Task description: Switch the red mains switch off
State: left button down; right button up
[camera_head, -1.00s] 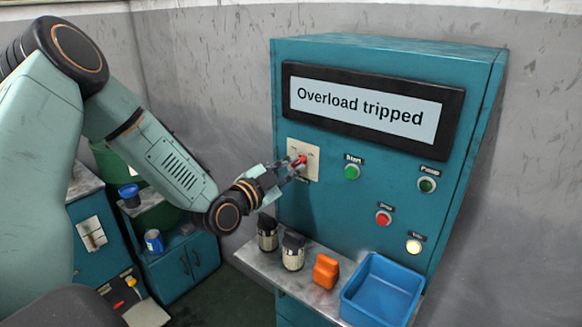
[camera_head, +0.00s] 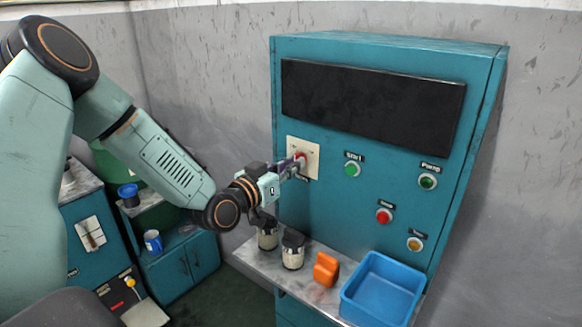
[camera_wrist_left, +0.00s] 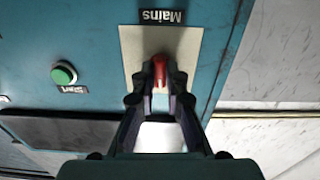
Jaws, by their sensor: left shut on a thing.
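The red mains switch (camera_head: 300,157) sits on a cream plate (camera_head: 314,160) on the front of the teal cabinet. In the left wrist view, the switch (camera_wrist_left: 160,68) shows between my fingertips, and the "Mains" label (camera_wrist_left: 162,17) reads upside down. My left gripper (camera_head: 297,165) is shut on the switch; it also shows in the left wrist view (camera_wrist_left: 160,78). The fingers partly hide the switch and its plate. The display (camera_head: 372,104) above is dark and blank. My right gripper is not in view.
Green Start (camera_head: 352,169) and Pump (camera_head: 427,181) buttons, a red button (camera_head: 384,215) and an amber lamp (camera_head: 414,244) are right of the switch. Below, a shelf holds two dark-topped jars (camera_head: 292,251), an orange block (camera_head: 326,269) and a blue bin (camera_head: 374,304).

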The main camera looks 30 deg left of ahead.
aim_at(299, 118)
pick_arm(q)
jog(key=shift+a+r+n+b, duration=0.1)
jog(key=shift+n+b, duration=0.5)
jog(key=shift+n, duration=1.5)
jog(key=shift+r+n+b, duration=0.1)
jog(key=shift+n+b, duration=0.5)
jog(key=shift+n, duration=1.5)
jog(key=c, duration=1.4)
grip_release()
jog(key=shift+f, duration=0.1)
notch_tip(299, 118, up, 10)
